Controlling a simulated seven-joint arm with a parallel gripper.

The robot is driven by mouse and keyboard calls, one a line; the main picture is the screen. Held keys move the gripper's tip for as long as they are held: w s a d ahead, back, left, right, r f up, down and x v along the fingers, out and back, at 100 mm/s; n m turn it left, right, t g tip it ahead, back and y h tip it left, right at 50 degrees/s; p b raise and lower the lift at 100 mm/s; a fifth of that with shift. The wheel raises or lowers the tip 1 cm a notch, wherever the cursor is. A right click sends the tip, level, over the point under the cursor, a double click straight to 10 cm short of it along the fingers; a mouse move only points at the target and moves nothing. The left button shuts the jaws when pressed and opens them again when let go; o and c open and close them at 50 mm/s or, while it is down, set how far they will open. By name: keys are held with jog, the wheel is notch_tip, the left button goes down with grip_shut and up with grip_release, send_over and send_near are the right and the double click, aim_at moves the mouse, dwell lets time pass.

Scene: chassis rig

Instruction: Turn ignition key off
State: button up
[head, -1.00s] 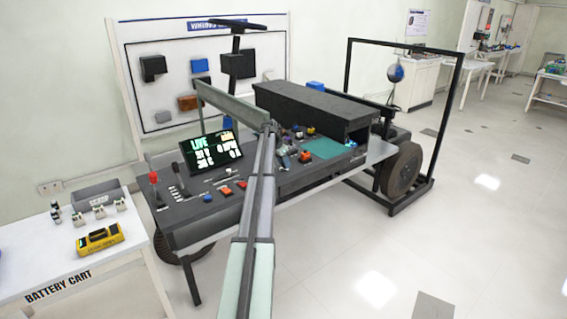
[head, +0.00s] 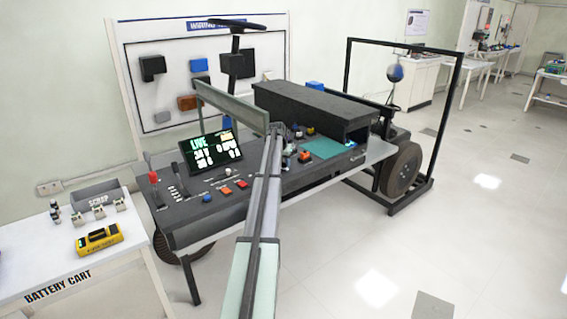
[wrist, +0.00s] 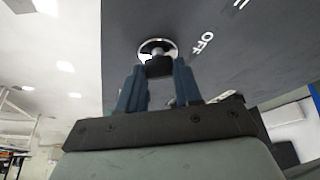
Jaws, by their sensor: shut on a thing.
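The ignition key shows in the wrist view as a dark key head (wrist: 159,67) in a round silver lock ring (wrist: 157,46) on the dark panel. The white OFF label (wrist: 202,43) is printed to the right of the ring. My gripper (wrist: 160,76) has its two blue fingers on either side of the key head and is shut on it. Which mark the key points to, I cannot tell. In the head view my arm reaches over the front of the dark console (head: 215,208); the key is not distinguishable there.
A black box (head: 315,112) and a green board (head: 323,149) lie to the right. A battery cart (head: 70,268) stands at left; the floor at right is open.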

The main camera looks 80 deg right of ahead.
jog(key=o, duration=1)
jog(key=shift+o, duration=0.2)
jog(key=v, duration=1.4)
jog(key=shift+a+f, duration=0.1)
